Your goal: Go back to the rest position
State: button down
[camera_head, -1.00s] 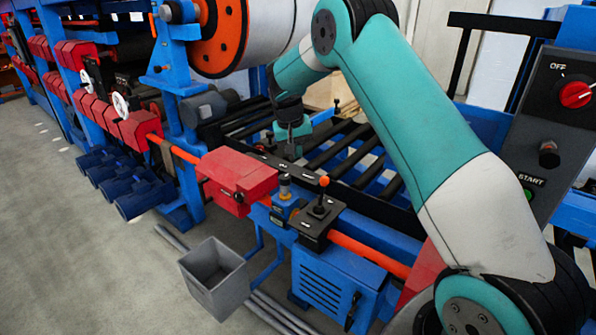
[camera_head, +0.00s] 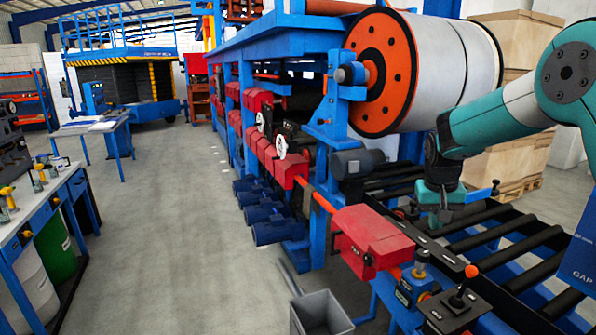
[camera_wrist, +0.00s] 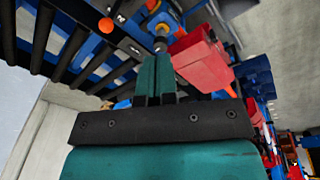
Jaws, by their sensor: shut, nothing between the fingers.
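My gripper (camera_head: 437,218) points down over the black roller conveyor of the blue machine, just behind the red box (camera_head: 372,238). In the wrist view my gripper (camera_wrist: 154,88) shows two teal fingers close together, with nothing between them. The red box also shows beyond the fingertips in the wrist view (camera_wrist: 200,52). Whether the fingertips touch anything below is hard to tell. My teal and white arm reaches in from the right of the head view.
A grey bin (camera_head: 320,314) is on the floor. A large white roll (camera_head: 445,70) hangs above the conveyor. A workbench (camera_head: 45,205) stands at left. The floor aisle between is clear.

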jog(key=s+a+r+n+y+b, duration=0.1)
jog(key=s+a+r+n+y, duration=0.3)
jog(key=s+a, duration=0.95)
jog(key=s+a+n+y, duration=0.1)
jog(key=s+a+n, duration=0.2)
jog(key=s, duration=0.8)
jog(key=s+a+r+n+g+b, duration=0.1)
jog(key=s+a+n, duration=0.1)
jog(key=s, duration=0.9)
jog(key=shift+a+n+y, duration=0.4)
jog(key=shift+a, duration=0.1)
